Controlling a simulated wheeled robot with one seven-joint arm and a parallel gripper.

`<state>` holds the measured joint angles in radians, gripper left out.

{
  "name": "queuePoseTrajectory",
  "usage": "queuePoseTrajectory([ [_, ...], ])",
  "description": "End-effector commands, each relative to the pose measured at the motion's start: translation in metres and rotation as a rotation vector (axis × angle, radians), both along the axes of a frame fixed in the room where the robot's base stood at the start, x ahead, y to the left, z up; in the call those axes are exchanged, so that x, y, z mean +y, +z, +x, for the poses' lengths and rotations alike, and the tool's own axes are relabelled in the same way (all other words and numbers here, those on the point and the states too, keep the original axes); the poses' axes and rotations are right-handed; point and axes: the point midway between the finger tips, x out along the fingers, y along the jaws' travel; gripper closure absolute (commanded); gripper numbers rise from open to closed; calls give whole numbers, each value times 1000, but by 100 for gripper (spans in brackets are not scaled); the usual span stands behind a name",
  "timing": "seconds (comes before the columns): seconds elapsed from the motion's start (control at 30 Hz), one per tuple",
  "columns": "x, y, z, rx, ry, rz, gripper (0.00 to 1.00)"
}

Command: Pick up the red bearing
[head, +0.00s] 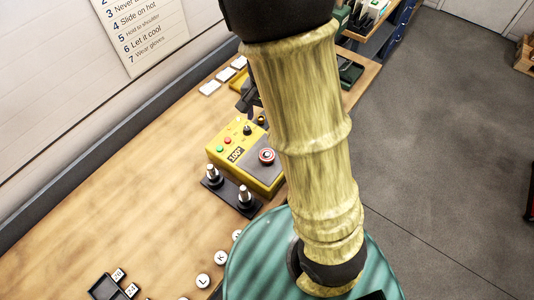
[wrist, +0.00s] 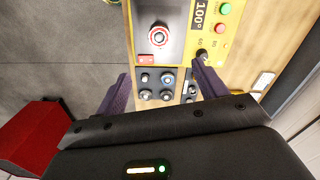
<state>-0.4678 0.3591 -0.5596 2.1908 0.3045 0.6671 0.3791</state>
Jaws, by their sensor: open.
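Beyond the fingers, several small round pieces (wrist: 145,95), dark, grey and bluish, sit in a block beside a yellow control box (wrist: 130,30). Their exact kind is too small to tell. In the head view, my arm hides most of the gripper and part of the bench; a dark finger shows (head: 246,97) above the yellow control box (head: 218,140).
White lettered discs (head: 203,281) and a black tray (head: 104,288) lie on the wooden bench (head: 130,200). A red object (wrist: 40,135) stands at lower left in the wrist view.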

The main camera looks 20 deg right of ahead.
Motion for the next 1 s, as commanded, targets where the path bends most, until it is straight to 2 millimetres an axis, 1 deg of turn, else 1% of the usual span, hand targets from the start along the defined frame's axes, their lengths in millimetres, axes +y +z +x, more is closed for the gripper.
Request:
queuePoseTrajectory([
  [0.17, 0, -4, 0, 1, 3, -1, 29],
  [0.27, 0, -15, -1, 3, 2, 0, 29],
  [0.8, -1, -108, -1, 4, 1, 0, 29],
  [0.9, -1, -119, -1, 2, 2, 0, 29],
  [1.0, -1, -122, 0, -1, 3, -1, 29],
])
